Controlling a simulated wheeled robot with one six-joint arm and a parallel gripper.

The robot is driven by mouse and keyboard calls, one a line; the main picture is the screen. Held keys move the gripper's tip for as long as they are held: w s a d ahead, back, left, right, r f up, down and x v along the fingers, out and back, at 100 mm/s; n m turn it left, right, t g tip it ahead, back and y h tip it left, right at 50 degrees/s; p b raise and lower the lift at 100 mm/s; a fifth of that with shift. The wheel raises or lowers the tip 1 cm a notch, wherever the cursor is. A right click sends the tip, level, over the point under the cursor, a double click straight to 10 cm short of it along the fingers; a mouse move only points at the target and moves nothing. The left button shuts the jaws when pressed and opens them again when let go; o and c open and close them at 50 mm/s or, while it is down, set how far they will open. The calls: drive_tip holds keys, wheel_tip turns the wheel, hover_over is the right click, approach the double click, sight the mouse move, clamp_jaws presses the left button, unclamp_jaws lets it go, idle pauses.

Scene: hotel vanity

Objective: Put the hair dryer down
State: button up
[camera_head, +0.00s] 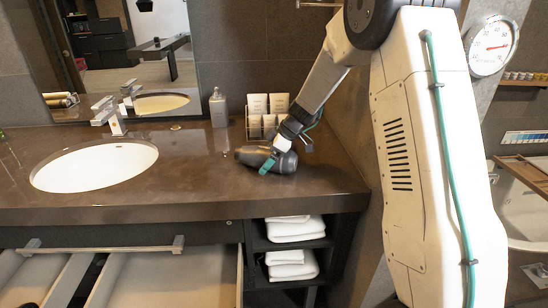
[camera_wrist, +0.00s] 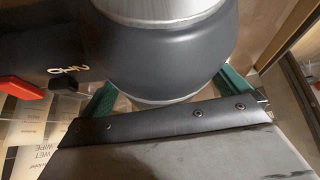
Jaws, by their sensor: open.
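The hair dryer (camera_head: 287,161) is dark grey and lies on its side on the brown countertop (camera_head: 200,185), near the right end. In the wrist view its rounded grey barrel (camera_wrist: 165,50) fills the upper middle, with gold lettering and red and black switches to the left. My gripper (camera_head: 268,165) is low over the counter at the dryer. Its teal fingers show on both sides of the barrel in the wrist view (camera_wrist: 165,92). The jaws are open around the dryer; whether a finger still touches it is unclear.
A white oval sink (camera_head: 95,166) and tap (camera_head: 117,123) are to the left. A bottle (camera_head: 218,108) and a rack of packets (camera_head: 266,112) stand behind. Drawers (camera_head: 165,275) below stand open. White towels (camera_head: 294,229) fill shelves under the dryer. Bare counter lies between sink and dryer.

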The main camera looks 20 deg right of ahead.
sight(267, 149)
drive_tip(key=shift+r, duration=0.1)
drive_tip(key=c, duration=1.6)
drive_tip(key=shift+r, duration=0.5)
drive_tip(key=shift+c, duration=0.4)
wheel_tip(267, 149, up, 3)
drive_tip(key=shift+s+f, duration=0.1)
drive_tip(key=shift+f, duration=0.05)
drive_tip(key=s, duration=1)
drive_tip(key=s+r, duration=0.1)
drive_tip(key=s, duration=0.4)
drive_tip(key=shift+a+r, duration=0.1)
drive_tip(key=shift+a, duration=0.3)
drive_tip(key=shift+s, duration=0.5)
